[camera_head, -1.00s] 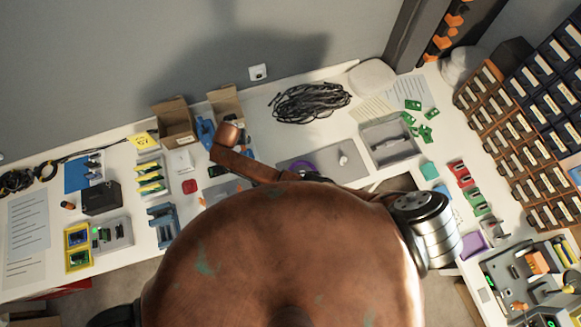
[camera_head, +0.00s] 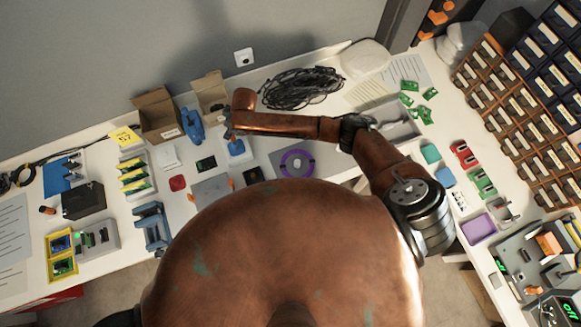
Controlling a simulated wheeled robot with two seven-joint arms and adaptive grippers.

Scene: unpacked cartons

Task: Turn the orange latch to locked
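I cannot make out for sure which part is the orange latch. Two small orange parts stand at the edges of a grey plate (camera_head: 211,191) at the middle left; one is the left orange part (camera_head: 191,197), the other the right orange part (camera_head: 231,183). A larger orange block (camera_head: 547,243) sits on a grey device at the lower right. My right arm reaches left across the table, its far end above the area by a blue block (camera_head: 236,147). No fingers of my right gripper show. My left gripper is not in view.
A purple ring (camera_head: 297,163) lies on a grey mat below my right forearm. Open cartons (camera_head: 158,115), a black cable coil (camera_head: 300,88) and a bin rack (camera_head: 520,125) line the back and right. Small trays crowd the left. A display at bottom right reads OFF.

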